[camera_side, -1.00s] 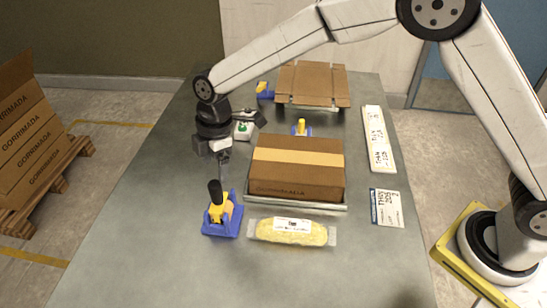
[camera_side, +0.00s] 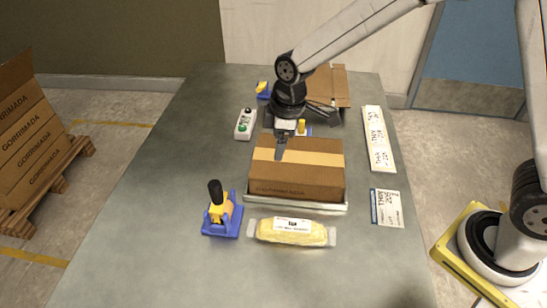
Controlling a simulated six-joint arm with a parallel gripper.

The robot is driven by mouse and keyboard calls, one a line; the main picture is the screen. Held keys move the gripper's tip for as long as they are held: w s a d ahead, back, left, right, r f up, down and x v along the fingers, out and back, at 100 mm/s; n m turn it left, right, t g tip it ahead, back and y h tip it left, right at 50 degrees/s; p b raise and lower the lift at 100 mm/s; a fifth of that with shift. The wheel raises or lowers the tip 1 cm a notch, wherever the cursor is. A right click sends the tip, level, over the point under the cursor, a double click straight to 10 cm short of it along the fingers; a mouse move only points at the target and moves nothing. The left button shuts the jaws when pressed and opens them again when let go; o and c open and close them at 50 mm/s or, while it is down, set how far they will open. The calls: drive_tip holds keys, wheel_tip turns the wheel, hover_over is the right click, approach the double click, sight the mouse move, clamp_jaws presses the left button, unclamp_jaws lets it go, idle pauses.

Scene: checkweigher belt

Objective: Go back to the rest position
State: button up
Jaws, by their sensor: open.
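My gripper (camera_side: 282,150) is open and empty. It hangs in front of or above the closed cardboard box (camera_side: 300,182) near the middle of the table. The box has a tan tape strip along its top and sits on a metal plate (camera_side: 290,204). I cannot tell how far the fingers are above the box. My arm reaches in from the upper right and partly hides the open carton (camera_side: 327,82) behind.
The grey table (camera_side: 150,200) carries a blue tape dispenser (camera_side: 222,215), a wrapped yellow pack (camera_side: 291,232), a button box (camera_side: 245,124), a label strip (camera_side: 379,140) and a printed card (camera_side: 386,207). Boxes (camera_side: 35,130) stand on a pallet at left. The table's left side is clear.

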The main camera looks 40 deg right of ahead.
drive_tip(key=s+d+m+t+h, duration=0.1)
drive_tip(key=s+d+m, duration=0.9)
drive_tip(key=s+d, duration=0.3)
drive_tip(key=shift+s+d+f, duration=0.25)
drive_tip(key=shift+s+f, duration=0.1)
drive_tip(key=shift+s, duration=0.35)
